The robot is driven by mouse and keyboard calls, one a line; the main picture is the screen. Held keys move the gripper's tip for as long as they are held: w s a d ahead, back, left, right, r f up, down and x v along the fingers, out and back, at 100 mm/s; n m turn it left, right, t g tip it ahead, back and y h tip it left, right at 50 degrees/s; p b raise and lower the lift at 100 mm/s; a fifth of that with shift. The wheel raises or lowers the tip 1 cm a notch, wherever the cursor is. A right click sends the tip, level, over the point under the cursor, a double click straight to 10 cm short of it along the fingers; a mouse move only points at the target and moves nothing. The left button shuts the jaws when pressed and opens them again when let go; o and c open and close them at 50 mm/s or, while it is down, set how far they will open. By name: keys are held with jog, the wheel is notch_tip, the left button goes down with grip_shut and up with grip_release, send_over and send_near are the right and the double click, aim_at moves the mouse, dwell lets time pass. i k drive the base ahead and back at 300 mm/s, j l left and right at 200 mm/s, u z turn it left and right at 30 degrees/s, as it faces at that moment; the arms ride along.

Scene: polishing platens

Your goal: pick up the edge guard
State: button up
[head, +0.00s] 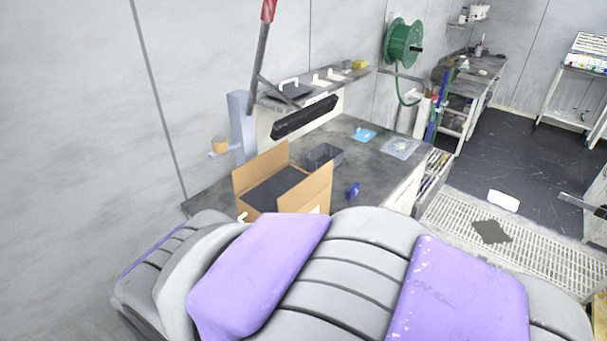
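I cannot tell for sure which thing is the edge guard. A small white piece (504,201) with rounded corners lies on the floor at the far edge of the grating. A small blue object (353,190) sits on the dark bench top, right of an open cardboard box (318,193). My gripper does not show in the head view. Grey and purple padded parts of my own body fill the bottom and hide the near side of the bench.
The dark bench (375,164) also holds a black tray (325,157), a light blue packet (363,134) and a clear bag (400,148). The dark floor (530,150) beyond the grating (455,215) is mostly clear.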

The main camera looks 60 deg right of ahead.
aim_at(354, 190)
jog(key=k+l+z, duration=0.3)
jog(key=l, duration=0.25)
jog(key=k+l+z, duration=0.2)
jog(key=l, duration=0.15)
jog(key=z, duration=1.4)
jog(key=u, duration=2.15)
jog(key=z, duration=2.15)
jog(key=i+l, duration=0.2)
jog(key=i+z, duration=0.05)
jog(key=i, duration=0.05)
